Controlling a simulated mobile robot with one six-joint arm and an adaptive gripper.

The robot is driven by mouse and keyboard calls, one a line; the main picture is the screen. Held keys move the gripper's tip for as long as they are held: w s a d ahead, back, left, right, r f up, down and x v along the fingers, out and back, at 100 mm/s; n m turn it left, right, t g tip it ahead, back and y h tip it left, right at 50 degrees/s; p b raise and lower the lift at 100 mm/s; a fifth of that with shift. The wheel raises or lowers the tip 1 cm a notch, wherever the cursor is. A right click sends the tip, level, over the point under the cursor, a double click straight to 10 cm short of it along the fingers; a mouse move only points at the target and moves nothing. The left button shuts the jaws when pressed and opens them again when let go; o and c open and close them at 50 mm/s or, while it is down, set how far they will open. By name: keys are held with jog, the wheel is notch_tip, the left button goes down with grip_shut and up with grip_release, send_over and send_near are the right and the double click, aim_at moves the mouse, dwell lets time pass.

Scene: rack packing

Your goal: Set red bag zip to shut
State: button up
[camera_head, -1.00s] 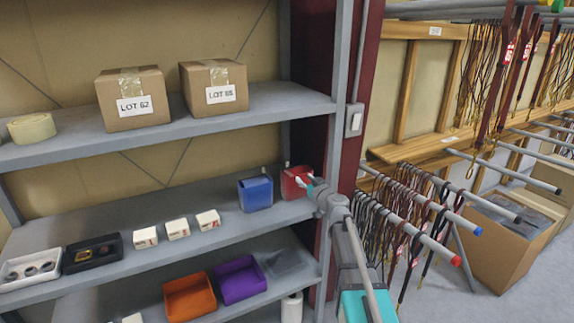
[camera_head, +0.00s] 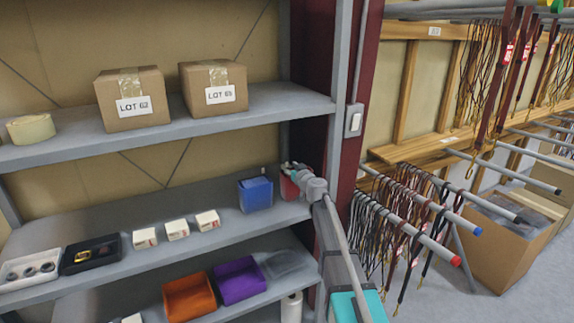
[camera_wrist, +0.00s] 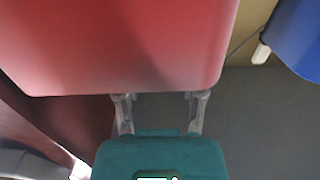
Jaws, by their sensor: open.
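The red bag (camera_head: 288,188) stands at the right end of the middle shelf, mostly covered by my arm in the head view. In the wrist view the red bag (camera_wrist: 130,45) fills the upper left, close to my fingers. My gripper (camera_wrist: 160,97) is open, its two fingers apart at the bag's lower edge with nothing visible between them. In the head view my gripper (camera_head: 289,168) is at the bag's top. The bag's zip and its pull cannot be made out. Whether the fingers touch the bag cannot be told.
A blue bag (camera_head: 256,194) stands just left of the red one; a white tab (camera_wrist: 261,53) hangs beside it in the wrist view. The shelf post (camera_head: 339,120) and dark red column (camera_head: 361,100) are close on the right. Small white boxes (camera_head: 177,229) stand further left.

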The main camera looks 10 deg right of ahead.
jog(key=shift+x, duration=1.45)
grip_shut()
